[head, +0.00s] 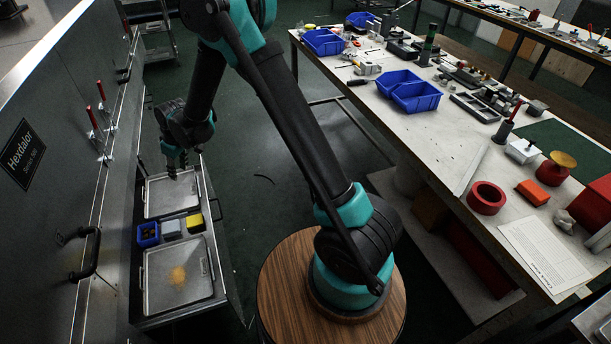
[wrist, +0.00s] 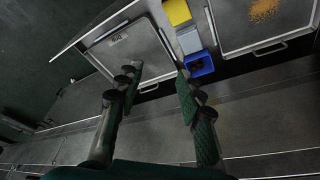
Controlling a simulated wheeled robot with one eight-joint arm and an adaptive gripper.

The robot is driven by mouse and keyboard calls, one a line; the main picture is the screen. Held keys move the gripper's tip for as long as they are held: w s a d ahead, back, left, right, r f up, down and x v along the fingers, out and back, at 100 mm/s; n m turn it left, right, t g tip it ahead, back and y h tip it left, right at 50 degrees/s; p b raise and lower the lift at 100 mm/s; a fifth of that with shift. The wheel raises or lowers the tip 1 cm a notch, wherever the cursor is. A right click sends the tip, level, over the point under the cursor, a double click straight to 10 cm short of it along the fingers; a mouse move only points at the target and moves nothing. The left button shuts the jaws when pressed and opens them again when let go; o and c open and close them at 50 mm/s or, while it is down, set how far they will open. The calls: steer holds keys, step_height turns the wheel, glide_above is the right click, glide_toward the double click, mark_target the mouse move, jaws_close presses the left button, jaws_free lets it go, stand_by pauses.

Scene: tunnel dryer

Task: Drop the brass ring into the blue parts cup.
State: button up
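The blue parts cup (head: 148,234) sits in the open drawer at the left, with small brownish and dark pieces inside. It also shows in the wrist view (wrist: 201,65), to the right of my fingers. My gripper (head: 177,167) is over the rear metal tray (head: 158,208). In the wrist view my gripper (wrist: 157,79) has its two fingers spread apart, with nothing seen between them. I cannot make out the brass ring in either view. A small dark mark shows on the tray in the wrist view, too small to identify.
A grey cup (head: 171,228) and a yellow cup (head: 194,221) stand beside the blue one. The front tray (head: 155,290) holds a tan granular heap (head: 178,275). The dryer wall with its handle (head: 88,255) borders the drawer's left. A cluttered workbench (head: 440,135) stands right.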

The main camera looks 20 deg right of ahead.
steer(key=s+d+r+m, duration=0.2)
steer(key=d+r, duration=0.1)
steer(key=d, duration=0.5)
steer(key=s+d+r+m+t+h, duration=0.15)
steer(key=d+r, duration=0.25)
steer(key=d, duration=0.5)
steer(key=s+d+r+m+y, duration=0.1)
steer(key=s+d+r+m, duration=0.15)
steer(key=d, duration=0.55)
steer(key=s+d+m+h, duration=0.2)
steer(key=s+d+m, duration=0.3)
steer(key=s+d, duration=1.2)
steer(key=shift+s+f+t, duration=0.3)
steer(key=shift+s+t, duration=0.05)
steer(key=shift+s, duration=0.1)
